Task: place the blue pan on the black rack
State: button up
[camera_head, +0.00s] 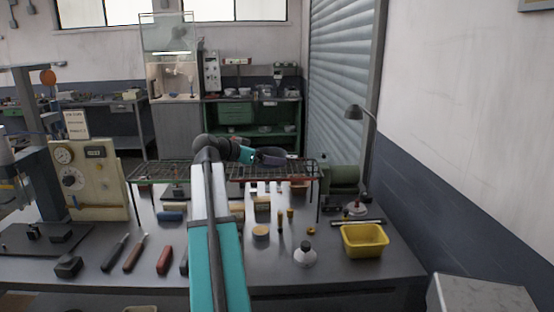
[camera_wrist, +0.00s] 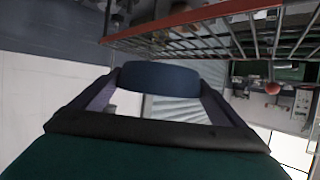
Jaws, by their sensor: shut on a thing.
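The blue pan (camera_head: 271,157) looks dark in the head view and shows at the right part of the rack. In the wrist view its blue side (camera_wrist: 158,77) lies between my two fingers. My gripper (camera_head: 258,157) is shut on the pan; the fingers (camera_wrist: 158,90) also show in the wrist view. The black rack (camera_head: 165,171) is a raised wire-mesh shelf on legs with a reddish edge. In the wrist view the rack (camera_wrist: 200,20) fills the top right, apart from the pan in the picture. I cannot tell whether the pan touches the rack.
A panel with gauges (camera_head: 86,180) stands at the left. The left part of the rack looks bare.

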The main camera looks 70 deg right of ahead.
aim_at(277, 151)
jog(key=d, duration=0.2)
jog(key=s+d, duration=0.1)
jog(key=d, duration=0.1)
jog(key=d+p, duration=0.1)
jog(key=d, duration=0.1)
jog(key=shift+s+f, duration=0.25)
jog(key=shift+s, duration=0.1)
jog(key=shift+s+d, duration=0.2)
jog(key=shift+d, duration=0.4)
jog(key=shift+f+p, duration=0.75)
jog(key=shift+f, duration=1.05)
jog(key=shift+f, duration=0.15)
jog(key=o, duration=1)
